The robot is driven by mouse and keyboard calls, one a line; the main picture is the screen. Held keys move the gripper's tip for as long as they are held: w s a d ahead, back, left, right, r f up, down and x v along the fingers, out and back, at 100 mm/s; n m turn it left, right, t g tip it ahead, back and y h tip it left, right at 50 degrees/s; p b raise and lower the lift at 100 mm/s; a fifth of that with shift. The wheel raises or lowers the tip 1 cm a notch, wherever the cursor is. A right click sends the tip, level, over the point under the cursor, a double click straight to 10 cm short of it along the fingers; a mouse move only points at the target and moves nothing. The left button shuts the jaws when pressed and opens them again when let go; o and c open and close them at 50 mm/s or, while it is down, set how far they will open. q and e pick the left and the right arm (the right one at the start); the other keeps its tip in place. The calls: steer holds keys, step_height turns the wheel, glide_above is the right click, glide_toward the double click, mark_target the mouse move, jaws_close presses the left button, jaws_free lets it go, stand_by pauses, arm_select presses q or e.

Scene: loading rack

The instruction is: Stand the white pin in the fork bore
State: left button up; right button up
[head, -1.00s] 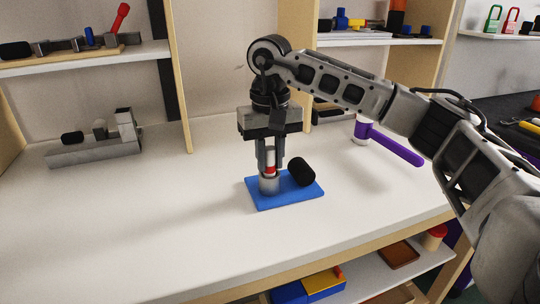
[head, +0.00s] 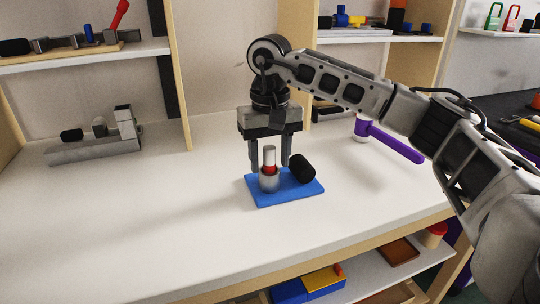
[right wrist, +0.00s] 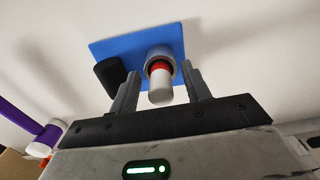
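The white pin (head: 269,156) with a red band stands upright in a short grey round holder (head: 269,184) on a blue plate (head: 292,196). In the right wrist view the pin (right wrist: 160,86) points toward the camera, its red end inside the grey ring (right wrist: 151,51). My right gripper (head: 269,166) is open, with one finger on each side of the pin and a gap to both. It also shows open in the right wrist view (right wrist: 163,76). I cannot tell for sure which part is the fork bore. My left gripper is not in view.
A grey fixture (head: 95,149) with upright parts stands at the left of the white table. A purple-handled mallet (head: 395,143) lies at the right. The table's front left is clear.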

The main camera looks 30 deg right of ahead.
mark_target(270, 148)
arm_select(q)
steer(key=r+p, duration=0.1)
steer(key=p, duration=0.1)
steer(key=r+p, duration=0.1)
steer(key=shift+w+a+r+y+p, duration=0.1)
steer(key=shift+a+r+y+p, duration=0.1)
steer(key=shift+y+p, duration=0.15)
arm_select(e)
step_height(270, 148, up, 16)
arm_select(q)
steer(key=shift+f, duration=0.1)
